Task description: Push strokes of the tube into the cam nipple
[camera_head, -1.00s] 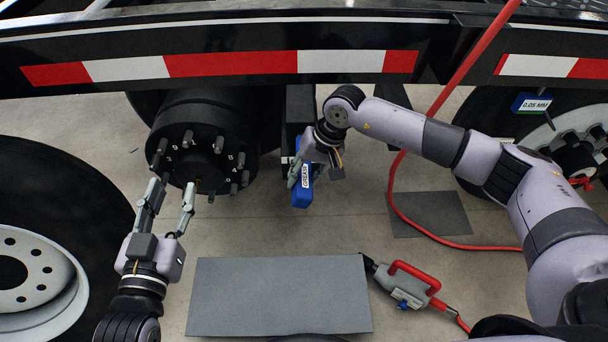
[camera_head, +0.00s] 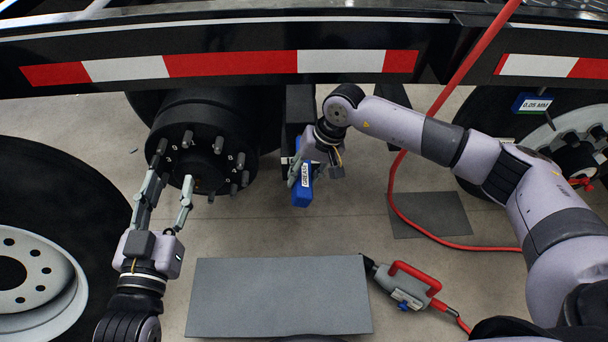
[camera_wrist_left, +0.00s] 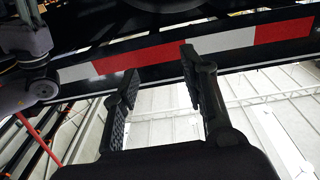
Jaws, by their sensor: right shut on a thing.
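The blue grease tube (camera_head: 302,188), labelled GREASE, is in my right gripper (camera_head: 309,176), below the dark bracket beside the wheel hub. The right gripper is shut on it. The cam nipple cannot be made out; the gripper and tube cover that area. My left gripper (camera_head: 172,184) is open and empty, its two fingers pointing up at the lower left of the black wheel hub (camera_head: 200,140). In the left wrist view its spread fingers (camera_wrist_left: 160,95) show with nothing between them.
A grey mat (camera_head: 280,296) lies on the floor, with a red-handled tool (camera_head: 408,285) and red hose at its right. A smaller dark mat (camera_head: 430,215) lies farther right. A wheel (camera_head: 40,260) stands at left. The striped trailer rail (camera_head: 230,65) runs above.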

